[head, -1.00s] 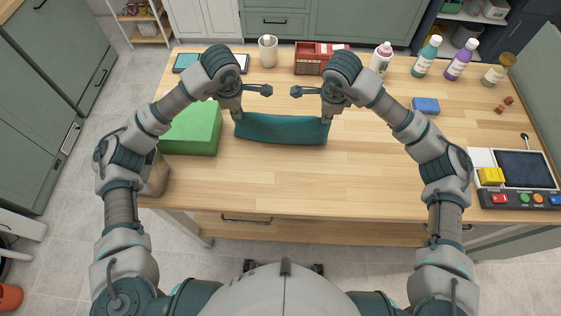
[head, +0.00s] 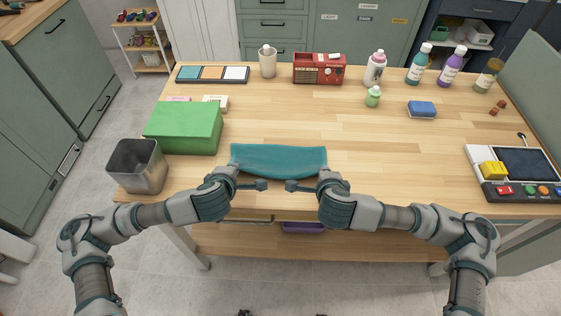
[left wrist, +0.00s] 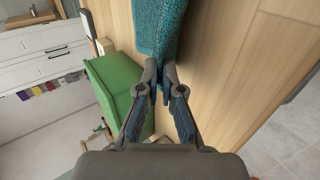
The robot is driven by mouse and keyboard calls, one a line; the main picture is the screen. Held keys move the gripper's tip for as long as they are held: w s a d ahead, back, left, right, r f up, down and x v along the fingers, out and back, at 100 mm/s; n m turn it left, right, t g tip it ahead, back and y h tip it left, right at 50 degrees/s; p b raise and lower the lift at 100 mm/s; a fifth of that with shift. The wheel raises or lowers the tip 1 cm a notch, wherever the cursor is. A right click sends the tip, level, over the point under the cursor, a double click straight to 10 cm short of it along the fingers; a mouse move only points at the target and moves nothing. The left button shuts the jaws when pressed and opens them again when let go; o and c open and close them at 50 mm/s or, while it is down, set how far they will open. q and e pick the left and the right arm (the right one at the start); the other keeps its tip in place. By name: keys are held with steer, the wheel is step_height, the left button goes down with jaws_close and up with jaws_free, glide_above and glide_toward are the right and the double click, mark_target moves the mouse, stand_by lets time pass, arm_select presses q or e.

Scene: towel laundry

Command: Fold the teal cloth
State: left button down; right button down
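The teal cloth (head: 278,160) lies as a wide, short strip on the wooden table near its front edge. My left gripper (head: 233,171) is at its near left corner. In the left wrist view the left gripper (left wrist: 160,80) has its fingers together at the end of the cloth (left wrist: 157,28), shut on it. My right gripper (head: 325,172) is at the near right corner and looks shut on the cloth; its fingertips are mostly hidden by the wrist. The table under the cloth is hidden.
A green box (head: 184,129) and a metal bin (head: 138,166) stand to the left. A blue sponge (head: 422,109) and a control panel (head: 520,175) are right. The table's middle is clear.

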arm_select(q)
steer(key=shift+f, duration=0.3)
arm_select(e)
steer(key=shift+f, duration=0.25)
arm_select(q)
steer(key=shift+s+r+t, duration=0.2)
steer(key=shift+t, duration=0.1)
arm_select(e)
steer(key=shift+s+r+t, duration=0.15)
steer(key=shift+s+t, duration=0.05)
steer(key=shift+t, duration=0.1)
arm_select(q)
steer(key=c, duration=1)
jaws_free()
steer(key=shift+c, duration=0.2)
arm_select(e)
steer(key=c, duration=1)
jaws_free()
steer(key=shift+c, duration=0.2)
